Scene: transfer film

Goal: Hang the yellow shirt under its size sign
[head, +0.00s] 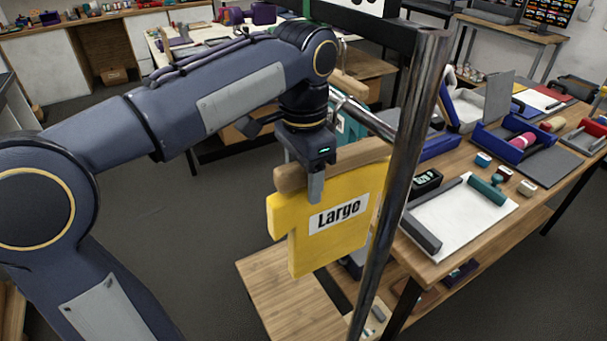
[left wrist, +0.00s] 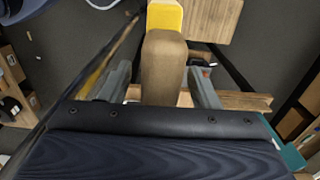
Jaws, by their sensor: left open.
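The yellow shirt (head: 335,235) is a flat piece with a "Large" label, below a thick wooden bar (head: 352,157) like a hanger. It hangs upright beside a metal post. My left gripper (head: 316,188) is at the wooden bar, its near finger in front of the bar. In the left wrist view, the open fingers (left wrist: 158,88) stand on either side of the wooden bar, with gaps, and a yellow part of the shirt (left wrist: 165,17) shows beyond. A white sign (head: 370,5) is cut off at the top, its text unreadable. My right gripper is not in view.
A metal post (head: 402,170) rises right of the shirt, and a metal rail (head: 362,115) runs behind my left gripper. Teal cloth-like pieces (head: 347,130) hang behind. A cluttered workbench (head: 450,262) stands at right. The floor at left is clear.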

